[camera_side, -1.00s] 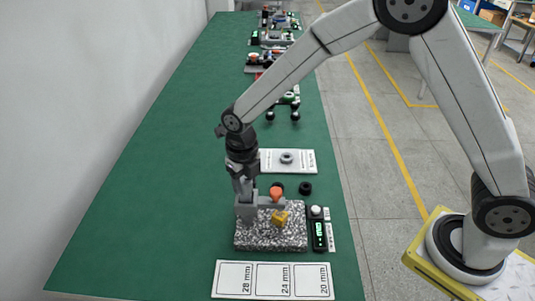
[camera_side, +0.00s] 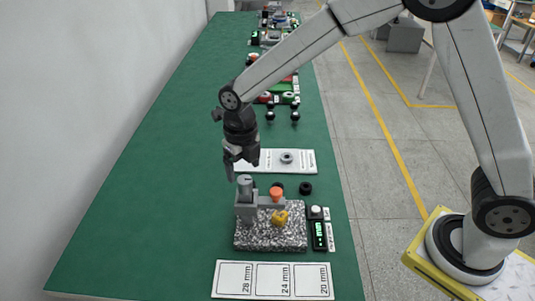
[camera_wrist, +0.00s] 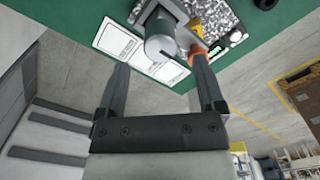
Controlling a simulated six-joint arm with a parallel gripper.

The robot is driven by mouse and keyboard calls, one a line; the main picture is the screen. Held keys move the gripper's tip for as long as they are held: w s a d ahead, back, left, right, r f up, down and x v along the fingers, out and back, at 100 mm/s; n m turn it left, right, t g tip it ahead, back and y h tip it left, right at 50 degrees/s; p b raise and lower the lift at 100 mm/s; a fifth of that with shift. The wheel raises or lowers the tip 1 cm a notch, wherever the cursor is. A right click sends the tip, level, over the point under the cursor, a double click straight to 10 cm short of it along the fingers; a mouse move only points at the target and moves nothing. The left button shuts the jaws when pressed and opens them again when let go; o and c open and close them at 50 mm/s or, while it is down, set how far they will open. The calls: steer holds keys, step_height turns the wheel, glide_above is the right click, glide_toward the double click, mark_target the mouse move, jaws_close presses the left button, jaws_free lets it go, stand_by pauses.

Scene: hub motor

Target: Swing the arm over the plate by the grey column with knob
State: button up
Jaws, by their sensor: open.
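The grey column with knob (camera_side: 245,202) stands upright at the left back part of the speckled plate (camera_side: 270,240). A grey arm (camera_side: 264,201) reaches right from the column over the plate, with an orange knob (camera_side: 277,193) near its far end. A small yellow piece (camera_side: 280,217) sits on the plate in front of the arm. My gripper (camera_side: 239,172) is open and empty just above the column, not touching it. In the wrist view the round grey column top (camera_wrist: 158,42) shows between and beyond my fingertips (camera_wrist: 162,62), and the orange knob (camera_wrist: 198,50) is near the right finger.
A small device with a green display (camera_side: 318,235) stands right of the plate. A white card with 28, 24 and 20 mm fields (camera_side: 272,280) lies in front. A card with a ring (camera_side: 300,161) and a black ring (camera_side: 305,188) lie behind. The green table is clear on the left.

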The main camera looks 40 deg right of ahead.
steer(key=shift+r, duration=1.65)
steer(key=shift+d, duration=0.1)
steer(key=s+d+f+n+t, duration=0.1)
steer(key=s+d+n, duration=0.6)
steer(key=n, duration=1.1)
steer(key=s+d+f+n+t, duration=0.1)
steer(key=s+d+n, duration=0.6)
steer(key=n, duration=1)
steer(key=shift+s+d+f+n+t, duration=0.15)
steer(key=shift+s+f+n+t, duration=0.15)
steer(key=shift+s+f+n, duration=0.15)
